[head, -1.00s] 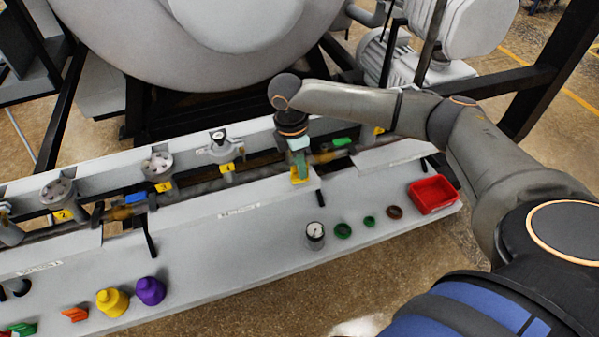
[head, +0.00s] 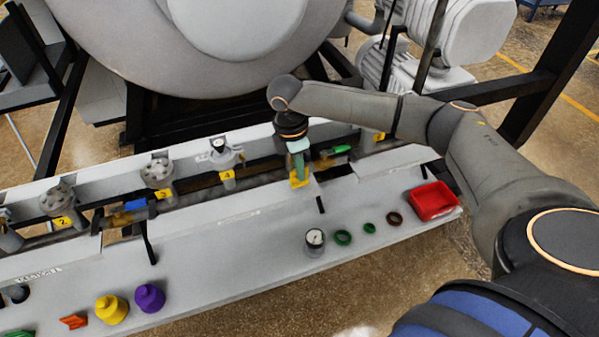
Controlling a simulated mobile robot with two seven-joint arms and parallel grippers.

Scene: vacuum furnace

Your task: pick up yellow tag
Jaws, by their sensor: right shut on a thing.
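Several yellow tags show along the pipe line. Numbered ones hang at the valves, such as tag 2 (head: 63,222), tag 3 (head: 164,193) and tag 4 (head: 228,175). Another yellow tag (head: 299,180) is at the fingertips of my right gripper (head: 298,172), at the shelf's back edge. The gripper points down and is shut on this tag; the fingers hide part of it. One more yellow tag (head: 379,136) shows partly behind my right arm. My left gripper is out of view.
A grey shelf (head: 215,260) carries a gauge (head: 315,241), green rings (head: 343,237), a brown ring (head: 394,219), a red tray (head: 432,201), and yellow (head: 111,309) and purple (head: 149,297) knobbed parts. A green-handled valve (head: 341,150) sits right of the gripper. The large grey vessel (head: 200,50) stands behind.

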